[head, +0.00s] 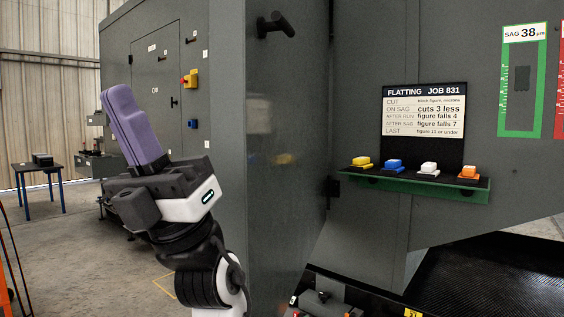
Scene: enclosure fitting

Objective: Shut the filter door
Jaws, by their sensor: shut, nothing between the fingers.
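A tall grey door panel (285,130), which I take to be the filter door, stands out from the machine in the middle of the head view. A black handle (276,25) is near its top, and a dark hinge-like part shows at its right edge. It appears to stand open; no label names it, and its bottom is partly out of view. My gripper (121,98), with purple fingers pressed together, is shut and empty. It points up, left of the panel and apart from its handle.
Right of the panel, a green shelf (420,189) carries yellow, blue, white and orange buttons below a job sign (424,110). A sag gauge (522,80) is at the upper right. Behind my gripper stands a grey cabinet (222,60). A blue-legged table (38,168) is far left, with open floor before it.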

